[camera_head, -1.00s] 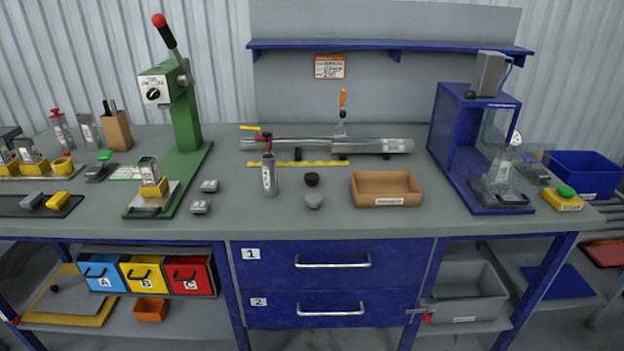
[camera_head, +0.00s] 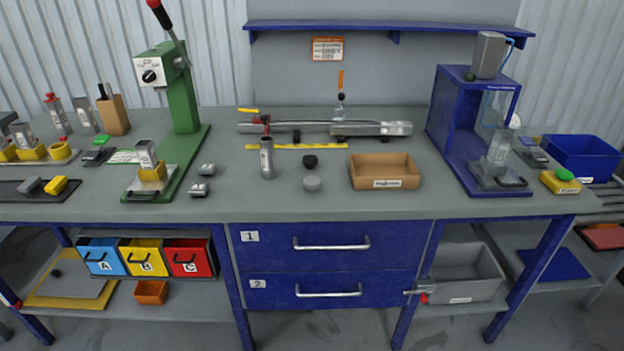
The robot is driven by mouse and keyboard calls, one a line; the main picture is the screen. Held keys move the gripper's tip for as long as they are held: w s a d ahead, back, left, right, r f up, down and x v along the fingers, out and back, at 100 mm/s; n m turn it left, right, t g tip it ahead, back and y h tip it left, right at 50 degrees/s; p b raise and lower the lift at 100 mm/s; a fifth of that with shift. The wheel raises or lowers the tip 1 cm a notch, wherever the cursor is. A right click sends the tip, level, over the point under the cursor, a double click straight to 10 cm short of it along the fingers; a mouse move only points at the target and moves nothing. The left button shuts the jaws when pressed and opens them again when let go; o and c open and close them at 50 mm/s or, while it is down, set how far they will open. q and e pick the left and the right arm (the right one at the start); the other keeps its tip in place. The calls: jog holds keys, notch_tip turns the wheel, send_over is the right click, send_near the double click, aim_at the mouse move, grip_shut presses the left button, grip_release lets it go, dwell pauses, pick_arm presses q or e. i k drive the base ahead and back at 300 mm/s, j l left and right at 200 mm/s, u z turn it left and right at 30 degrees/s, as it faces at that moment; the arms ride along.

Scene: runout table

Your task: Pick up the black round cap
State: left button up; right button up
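The black round cap (camera_head: 310,161) lies on the grey tabletop (camera_head: 330,205), near the middle of the table. A grey round cap (camera_head: 312,184) lies just in front of it, apart from it. A grey cylinder with a red top (camera_head: 267,158) stands upright to the left of the black cap. An open tan box (camera_head: 385,171) stands to its right. Neither of my grippers shows in the head view.
A metal bar assembly (camera_head: 325,128) and a yellow strip (camera_head: 296,147) lie behind the cap. A green lever press (camera_head: 178,100) stands left and a blue frame fixture (camera_head: 470,130) right. The tabletop in front of the caps is clear. Two blue drawers (camera_head: 330,270) are below.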

aim_at(309, 161)
jog(key=i+l, duration=0.25)
jog(key=i+l+u, duration=0.1)
jog(key=l, duration=0.4)
jog(key=i+l, duration=0.35)
jog(key=i+l+u, duration=0.1)
jog(key=l, duration=0.3)
jog(key=i+l, duration=0.3)
jog(key=l+u, duration=0.05)
jog(key=l, duration=0.05)
